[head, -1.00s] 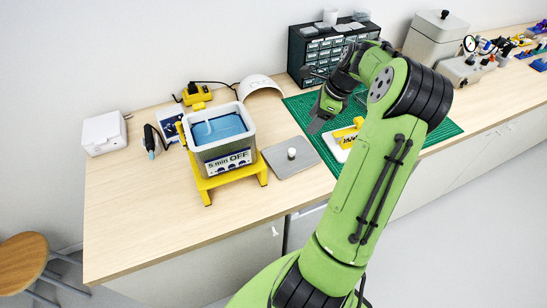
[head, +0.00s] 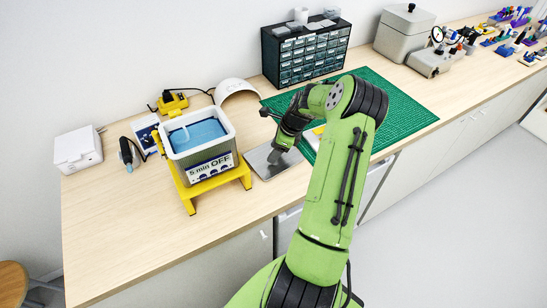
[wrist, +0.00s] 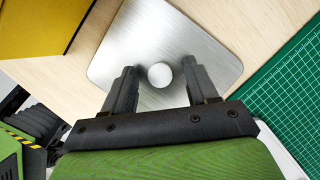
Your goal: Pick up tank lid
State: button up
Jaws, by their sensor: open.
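The tank lid is a flat grey metal plate (wrist: 165,40) with a round white knob (wrist: 160,75). In the head view the lid (head: 262,162) lies on the bench to the right of the tank, partly hidden by my gripper. My gripper (wrist: 160,76) is open in the wrist view, with one finger on each side of the knob. The fingers look apart from the knob. In the head view my gripper (head: 277,156) is over the lid. The tank (head: 203,155) holds blue liquid and stands on a yellow stand (head: 215,183).
A green cutting mat (head: 395,105) lies to the right of the lid, with a partly hidden yellow and white item on it. A drawer cabinet (head: 308,55) stands behind. A white curved cover (head: 236,90) is behind the lid. The bench front left (head: 130,235) is clear.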

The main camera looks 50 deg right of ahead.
grip_shut()
dwell(0.3)
notch_tip(320, 180, up, 10)
jog(key=p, duration=0.1)
dwell(0.3)
